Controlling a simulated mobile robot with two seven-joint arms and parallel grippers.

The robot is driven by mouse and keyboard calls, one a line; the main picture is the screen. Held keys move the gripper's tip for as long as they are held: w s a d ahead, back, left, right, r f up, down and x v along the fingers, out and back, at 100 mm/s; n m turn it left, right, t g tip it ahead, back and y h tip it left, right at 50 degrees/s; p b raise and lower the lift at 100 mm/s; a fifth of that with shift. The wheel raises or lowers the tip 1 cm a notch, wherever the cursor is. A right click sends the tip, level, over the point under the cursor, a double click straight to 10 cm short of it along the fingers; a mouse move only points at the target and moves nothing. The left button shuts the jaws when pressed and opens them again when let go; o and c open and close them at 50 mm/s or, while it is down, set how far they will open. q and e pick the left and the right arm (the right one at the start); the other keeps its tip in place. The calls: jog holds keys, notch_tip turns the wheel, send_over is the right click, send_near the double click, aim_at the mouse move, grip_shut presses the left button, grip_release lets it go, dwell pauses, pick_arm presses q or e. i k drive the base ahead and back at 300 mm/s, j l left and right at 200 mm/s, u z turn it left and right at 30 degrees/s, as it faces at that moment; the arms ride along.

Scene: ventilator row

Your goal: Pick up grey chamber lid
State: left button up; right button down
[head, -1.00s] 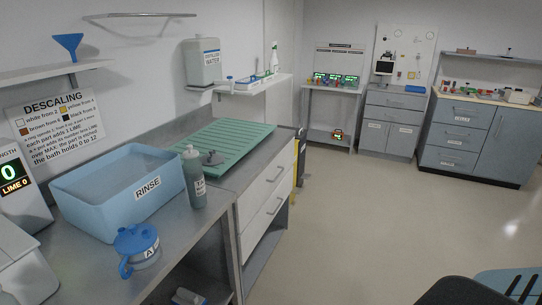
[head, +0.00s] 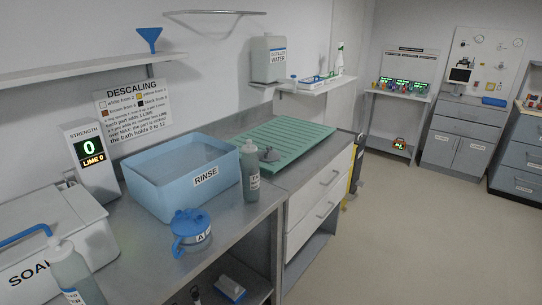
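A clear chamber with a blue lid and blue handle, marked A (head: 196,240), stands on the counter near the front edge. Neither of my grippers shows in the head view.
The blue RINSE basin (head: 205,180) stands left of the bottle. A white SOAK box (head: 50,245) and another bottle (head: 75,275) are at the lower left. The strength display (head: 90,150) reads 0. Open floor (head: 400,230) lies to the right.

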aim_at(269, 155)
jog(key=u, duration=2.15)
jog(key=k+l, duration=0.1)
jog(key=l, duration=0.75)
jog(key=k+l, duration=0.1)
jog(key=l, duration=0.75)
jog(key=k+l+z, duration=0.1)
jog(key=l, duration=0.75)
jog(key=k+l, duration=0.1)
jog(key=l, duration=0.75)
